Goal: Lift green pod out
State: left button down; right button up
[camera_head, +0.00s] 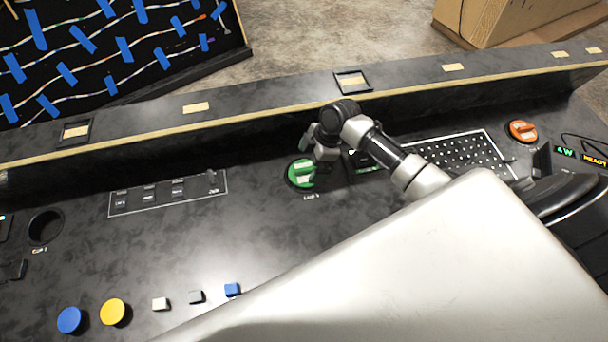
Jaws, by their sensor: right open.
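The green pod (300,174) is a round green piece with a pale label, set in the black console top near the middle of the head view. My right gripper (312,155) is right above the pod and partly covers its right side. The gripper is open; I cannot tell whether its fingers touch the pod. The fingertips are small and dark here. My left gripper is not in view.
The black console (250,235) has a raised back ledge (240,120). An orange round piece (522,131) sits far right. A switch panel (168,192), a round hole (45,226), and blue (70,320) and yellow (113,312) buttons lie left. My right arm covers the lower right.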

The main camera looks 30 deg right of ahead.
aim_at(305, 168)
jog(key=shift+x, duration=1.9)
jog(key=shift+a+r, duration=0.1)
jog(key=c, duration=0.6)
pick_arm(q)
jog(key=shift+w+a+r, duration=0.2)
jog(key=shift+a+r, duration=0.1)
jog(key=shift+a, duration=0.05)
pick_arm(e)
jog(key=shift+w, duration=0.1)
jog(key=shift+r, duration=0.55)
jog(key=r, duration=0.3)
jog(key=shift+s+r, duration=0.15)
jog(key=shift+s, duration=0.25)
pick_arm(q)
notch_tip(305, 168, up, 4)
jog(key=p, duration=0.4)
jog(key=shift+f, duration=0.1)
pick_arm(e)
jog(key=s+d+r, duration=0.4)
jog(key=s+r, duration=0.6)
jog(key=shift+r, duration=0.35)
